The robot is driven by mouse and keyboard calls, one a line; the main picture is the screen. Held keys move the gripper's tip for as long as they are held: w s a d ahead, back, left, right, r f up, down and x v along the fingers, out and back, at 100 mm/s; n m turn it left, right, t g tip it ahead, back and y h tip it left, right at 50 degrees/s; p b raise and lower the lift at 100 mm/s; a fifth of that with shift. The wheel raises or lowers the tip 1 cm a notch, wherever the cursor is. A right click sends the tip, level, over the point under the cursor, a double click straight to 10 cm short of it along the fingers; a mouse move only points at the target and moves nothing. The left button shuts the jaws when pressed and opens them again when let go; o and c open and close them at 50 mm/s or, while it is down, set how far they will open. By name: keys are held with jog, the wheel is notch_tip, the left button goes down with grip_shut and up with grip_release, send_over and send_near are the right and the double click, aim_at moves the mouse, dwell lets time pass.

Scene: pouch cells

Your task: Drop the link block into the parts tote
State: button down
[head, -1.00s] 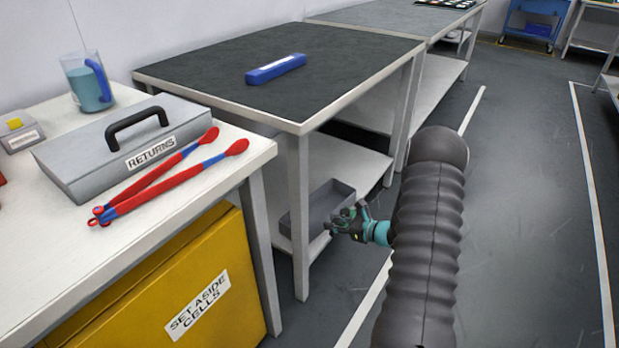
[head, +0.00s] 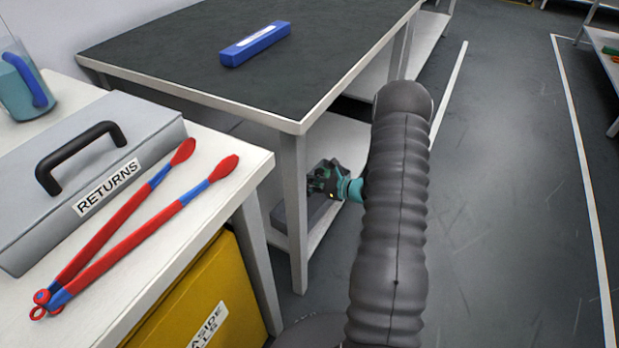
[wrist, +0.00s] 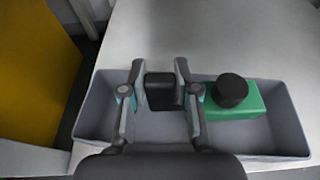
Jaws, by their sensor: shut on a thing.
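The grey parts tote (head: 322,216) sits on the lower shelf of the dark-topped bench, partly hidden by the bench leg and my gripper (head: 322,178). In the wrist view the tote (wrist: 288,150) lies below my gripper (wrist: 159,70). The gripper is shut on a small black block, which I take to be the link block (wrist: 160,92). The block is over the left-middle part of the tote; its exact height above the floor of the tote is unclear. In the head view the gripper hides the block.
A green block with a black knob (wrist: 238,98) lies in the right part of the tote. The bench leg (head: 293,210) stands close left of my gripper. A yellow cabinet (head: 215,290) is at lower left. Red-blue tongs (head: 125,230) and a RETURNS box (head: 100,160) lie on the white table.

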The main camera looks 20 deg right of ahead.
jog(key=shift+f+b, duration=0.4)
jog(key=shift+f, duration=1.4)
jog(key=c, duration=0.8)
grip_release()
jog(key=shift+o, duration=0.2)
jog(key=shift+s, duration=0.1)
jog(key=v, duration=1.2)
jog(key=shift+r, duration=0.1)
